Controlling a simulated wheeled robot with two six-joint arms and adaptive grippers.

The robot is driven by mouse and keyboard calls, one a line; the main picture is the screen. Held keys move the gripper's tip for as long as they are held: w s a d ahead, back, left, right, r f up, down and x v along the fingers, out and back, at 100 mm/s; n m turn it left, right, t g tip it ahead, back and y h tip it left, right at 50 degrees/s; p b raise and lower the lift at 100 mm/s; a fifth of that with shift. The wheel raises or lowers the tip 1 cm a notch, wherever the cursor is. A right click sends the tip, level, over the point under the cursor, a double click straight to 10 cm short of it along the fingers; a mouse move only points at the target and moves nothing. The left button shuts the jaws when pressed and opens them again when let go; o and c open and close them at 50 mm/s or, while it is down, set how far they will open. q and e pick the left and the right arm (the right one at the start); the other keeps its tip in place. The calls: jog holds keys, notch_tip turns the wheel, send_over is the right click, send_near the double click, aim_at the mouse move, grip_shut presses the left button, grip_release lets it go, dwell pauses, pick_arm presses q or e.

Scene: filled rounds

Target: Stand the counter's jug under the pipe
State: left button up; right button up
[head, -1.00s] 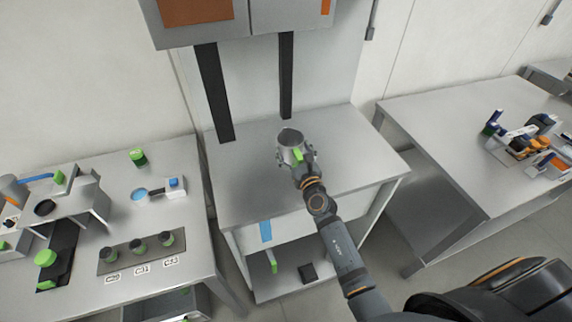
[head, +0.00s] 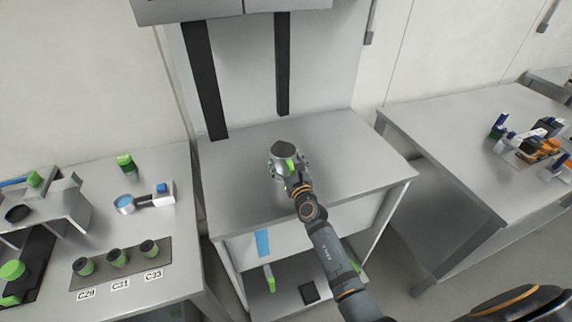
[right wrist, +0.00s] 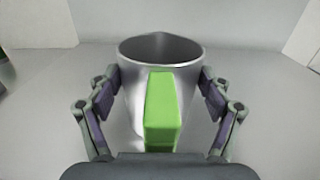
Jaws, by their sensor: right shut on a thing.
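The jug (head: 279,161) is a grey metal vessel with an open top and a green handle, over the middle counter (head: 240,190). It looks about upright. My right gripper (head: 292,176) is shut on it from the near side. In the right wrist view the fingers flank the jug (right wrist: 190,66), with its green handle (right wrist: 161,105) between them. I cannot tell whether the jug's base touches the counter. I cannot surely make out the pipe. My left gripper is not in view.
The left table holds a grey stand (head: 62,198), a green-lidded jar (head: 125,162), a blue-marked device (head: 160,195) and a tray of black-and-green knobs (head: 118,258). The right table (head: 440,130) carries several tools. Most of the middle counter is clear.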

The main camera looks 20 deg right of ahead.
jog(key=shift+f, duration=0.1)
jog(key=o, duration=1.2)
jog(key=shift+s, duration=0.25)
jog(key=s, duration=1.1)
jog(key=shift+s+d, duration=0.15)
jog(key=shift+s, duration=0.15)
